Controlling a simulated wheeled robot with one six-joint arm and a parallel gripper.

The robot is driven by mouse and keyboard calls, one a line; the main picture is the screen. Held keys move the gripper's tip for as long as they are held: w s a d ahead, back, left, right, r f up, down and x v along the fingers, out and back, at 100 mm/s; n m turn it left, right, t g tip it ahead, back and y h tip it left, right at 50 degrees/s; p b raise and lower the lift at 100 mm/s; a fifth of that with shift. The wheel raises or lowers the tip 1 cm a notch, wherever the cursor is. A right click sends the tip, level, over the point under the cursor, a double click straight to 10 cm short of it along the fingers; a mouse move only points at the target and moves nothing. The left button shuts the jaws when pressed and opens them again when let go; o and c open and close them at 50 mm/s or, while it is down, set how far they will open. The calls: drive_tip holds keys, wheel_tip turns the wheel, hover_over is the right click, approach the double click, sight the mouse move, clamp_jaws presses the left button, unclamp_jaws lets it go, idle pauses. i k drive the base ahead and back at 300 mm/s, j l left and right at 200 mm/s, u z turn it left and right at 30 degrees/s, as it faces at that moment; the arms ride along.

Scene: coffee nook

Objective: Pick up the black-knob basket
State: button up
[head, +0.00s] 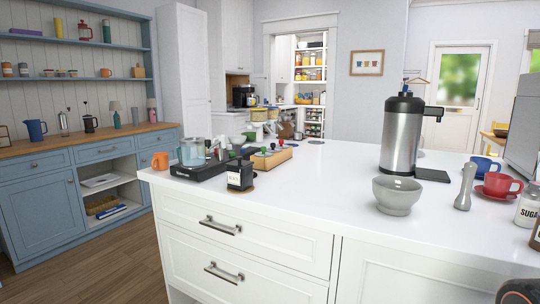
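A wooden rack (272,158) with several small knobbed pieces stands on the white island counter, left of the middle. One knob looks green and others look dark. At this size I cannot tell for sure which piece is the black-knob basket. A dark tray (190,171) with a clear container on it sits just left of the rack. A black jar with a white label (240,176) stands in front, on a small brown coaster. My gripper's fingers are not in view; only a dark and orange part of my arm shows at the bottom right corner.
An orange mug (160,160) stands at the counter's left end. A steel dispenser (398,132), a grey bowl (397,195), a pestle (465,187) and a red cup (498,184) stand to the right. The counter between rack and bowl is clear.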

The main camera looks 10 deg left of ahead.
sight(272, 145)
drive_tip(key=i+j, duration=0.15)
drive_tip(key=j, duration=0.25)
drive_tip(key=i+j, duration=0.1)
drive_tip(key=j, duration=0.25)
drive_tip(key=i+j, duration=0.15)
drive_tip(key=j, duration=0.25)
drive_tip(key=i+j+z, duration=0.1)
drive_tip(key=j, duration=0.3)
drive_tip(key=i+j, duration=0.15)
drive_tip(key=j, duration=0.2)
